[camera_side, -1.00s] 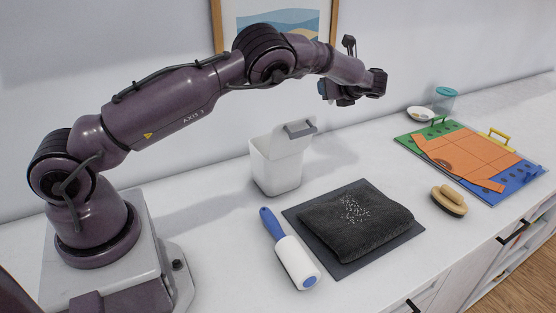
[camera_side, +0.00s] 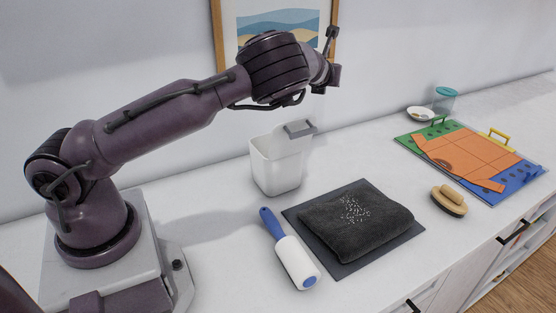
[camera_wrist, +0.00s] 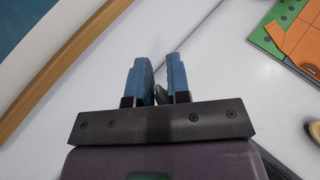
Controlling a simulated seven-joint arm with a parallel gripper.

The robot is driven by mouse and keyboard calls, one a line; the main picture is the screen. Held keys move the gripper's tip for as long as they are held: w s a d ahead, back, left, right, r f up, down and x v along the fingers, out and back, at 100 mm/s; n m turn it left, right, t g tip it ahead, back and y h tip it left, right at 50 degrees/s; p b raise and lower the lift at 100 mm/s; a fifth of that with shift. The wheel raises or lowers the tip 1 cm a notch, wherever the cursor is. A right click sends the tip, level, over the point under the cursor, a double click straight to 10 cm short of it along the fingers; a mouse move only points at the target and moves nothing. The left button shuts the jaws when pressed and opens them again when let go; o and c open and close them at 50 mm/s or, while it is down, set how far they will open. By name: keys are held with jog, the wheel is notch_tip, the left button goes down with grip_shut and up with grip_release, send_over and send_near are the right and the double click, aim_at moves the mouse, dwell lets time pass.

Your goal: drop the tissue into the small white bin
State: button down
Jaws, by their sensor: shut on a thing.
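The small white bin (camera_side: 276,168) stands upright on the counter behind the dark towel, with a grey handle-like piece at its back right rim. My gripper (camera_wrist: 158,62) shows its two blue fingers in the wrist view, close together. The fingers are mostly hidden there. No other tissue is in view.
A dark folded towel (camera_side: 340,225) with white specks lies on a grey mat. A lint roller (camera_side: 296,262) and a wooden brush (camera_side: 449,201) lie beside it. A coloured board (camera_side: 470,158) lies at the right.

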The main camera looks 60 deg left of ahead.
jog(key=s+d+r+m+t+h, duration=0.2)
jog(key=s+d+m+h, duration=0.1)
jog(key=s+m+h, duration=0.3)
jog(key=s+d+r+m+t+h, duration=0.2)
jog(key=s+m+h, duration=0.15)
jog(key=s, duration=0.45)
notch_tip(320, 180, down, 11)
jog(key=shift+d+h, duration=0.3)
jog(key=shift+h, duration=0.05)
jog(key=shift+r, duration=0.1)
jog(key=c, duration=1)
grip_release()
jog(key=v, duration=1.3)
